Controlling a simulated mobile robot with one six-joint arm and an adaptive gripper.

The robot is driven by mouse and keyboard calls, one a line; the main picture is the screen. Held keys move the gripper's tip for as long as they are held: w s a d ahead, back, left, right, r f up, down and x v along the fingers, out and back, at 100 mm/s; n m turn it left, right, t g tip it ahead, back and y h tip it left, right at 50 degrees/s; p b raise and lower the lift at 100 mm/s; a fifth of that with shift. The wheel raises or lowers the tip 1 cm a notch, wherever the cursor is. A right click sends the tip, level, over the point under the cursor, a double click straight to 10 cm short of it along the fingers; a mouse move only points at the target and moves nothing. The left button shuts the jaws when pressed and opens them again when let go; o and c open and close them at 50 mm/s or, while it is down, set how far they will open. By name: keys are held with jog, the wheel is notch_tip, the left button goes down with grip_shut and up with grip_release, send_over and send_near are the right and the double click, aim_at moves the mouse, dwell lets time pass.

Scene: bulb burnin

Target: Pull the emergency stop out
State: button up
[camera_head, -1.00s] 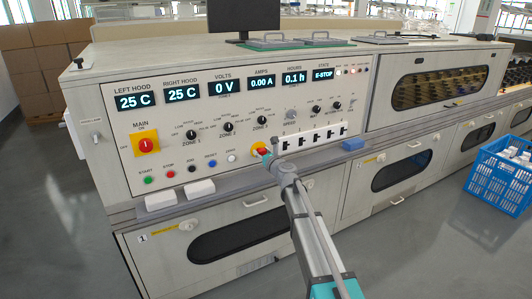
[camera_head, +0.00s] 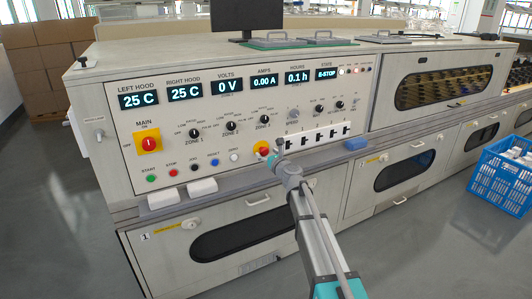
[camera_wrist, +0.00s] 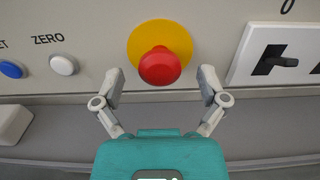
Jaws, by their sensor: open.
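The emergency stop is a red mushroom button (camera_wrist: 160,66) on a round yellow plate (camera_wrist: 178,34) on the panel. It also shows in the head view as a red and yellow spot (camera_head: 261,148), partly covered by my gripper (camera_head: 274,157). In the wrist view my gripper (camera_wrist: 162,86) is open, its fingers apart to the left and right of the button and a little below it. I see no finger touching the button. The state display (camera_head: 326,74) reads E-STOP.
A row of switches (camera_head: 318,138) is right of the button; the blue (camera_wrist: 11,69) and white (camera_wrist: 63,65) buttons are left. A ledge below holds white blocks (camera_head: 203,188) and a blue block (camera_head: 355,144). A blue crate (camera_head: 502,176) stands at right.

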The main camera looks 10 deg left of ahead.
jog(key=v, duration=1)
jog(key=shift+s+d, duration=0.15)
jog(key=shift+s, duration=0.05)
jog(key=s+d+f+n+g+h, duration=0.1)
jog(key=s+d+f+n+g, duration=0.2)
jog(key=s+f+n+g, duration=0.45)
jog(key=s+d+f+n+g+h, duration=0.15)
jog(key=s+d+f+n, duration=0.3)
jog(key=s+n, duration=0.6)
jog(key=s+d+f+n+g+h, duration=0.3)
jog(key=s+d+n+h, duration=0.1)
jog(key=s+d+n, duration=0.25)
jog(key=s+d+f+n+g+h, duration=0.35)
jog(key=s+d+n, duration=0.2)
jog(key=d, duration=0.25)
notch_tip(320, 180, up, 31)
jog(key=p, duration=3)
jog(key=shift+s+f+m+p, duration=0.25)
jog(key=shift+s+m+p, duration=0.1)
jog(key=shift+m, duration=0.05)
